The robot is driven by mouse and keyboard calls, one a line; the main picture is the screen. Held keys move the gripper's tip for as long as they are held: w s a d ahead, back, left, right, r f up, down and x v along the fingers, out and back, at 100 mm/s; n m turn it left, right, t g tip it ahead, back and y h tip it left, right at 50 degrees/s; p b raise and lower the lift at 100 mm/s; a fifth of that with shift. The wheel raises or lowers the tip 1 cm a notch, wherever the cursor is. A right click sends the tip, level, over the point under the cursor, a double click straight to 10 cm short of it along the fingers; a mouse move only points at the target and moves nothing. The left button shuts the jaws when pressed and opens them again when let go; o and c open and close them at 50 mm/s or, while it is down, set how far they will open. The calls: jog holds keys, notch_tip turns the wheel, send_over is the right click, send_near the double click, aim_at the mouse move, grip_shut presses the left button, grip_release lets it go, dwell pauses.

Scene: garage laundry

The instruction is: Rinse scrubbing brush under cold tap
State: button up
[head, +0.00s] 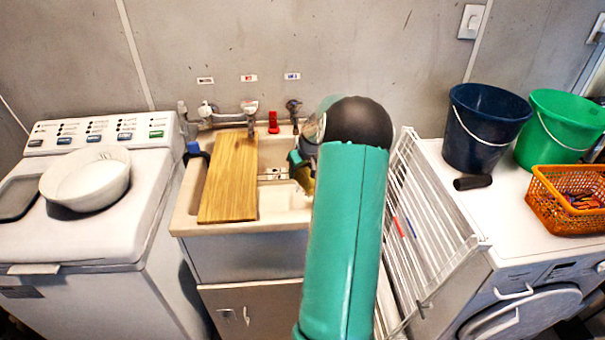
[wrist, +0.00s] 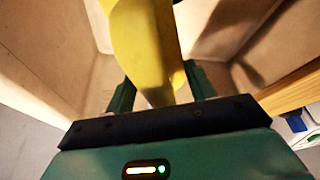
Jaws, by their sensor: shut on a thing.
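My gripper (wrist: 160,85) is shut on a smooth yellow thing (wrist: 145,45), which looks like the scrubbing brush; no bristles show. In the head view my gripper (head: 299,165) is over the right part of the sink (head: 285,218), and only a little of the yellow brush (head: 307,182) shows beside my arm. The tap under the blue label (head: 292,76), likely the cold tap (head: 293,106), is on the wall behind the sink. My arm hides part of the area to its right. I cannot see any water running.
A wooden board (head: 230,180) covers the left part of the sink. A red item (head: 273,122) stands at the sink's back edge. A white drying rack (head: 425,235) is close on the right. Buckets (head: 482,128) and an orange basket (head: 567,207) stand on the right-hand machine.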

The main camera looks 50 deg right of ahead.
aim_at(302, 170)
jog(key=w+d+f, duration=0.2)
jog(key=w+d, duration=0.3)
jog(key=d, duration=0.3)
jog(key=shift+w+d, duration=0.3)
jog(key=shift+w, duration=0.05)
jog(key=shift+a, duration=0.1)
dwell(0.6)
jog(key=shift+s+a, duration=0.75)
jog(key=shift+a, duration=0.35)
jog(key=shift+s+a, duration=0.75)
jog(key=shift+a, duration=0.3)
jog(key=shift+s+a, duration=0.75)
jog(key=shift+a, duration=0.35)
jog(key=shift+f, duration=0.1)
jog(key=shift+s+a+r, duration=0.7)
jog(key=shift+a+r, duration=0.3)
jog(key=shift+a, duration=0.05)
jog(key=shift+s+a+r, duration=0.7)
jog(key=shift+a+r, duration=0.3)
jog(key=shift+r, duration=0.1)
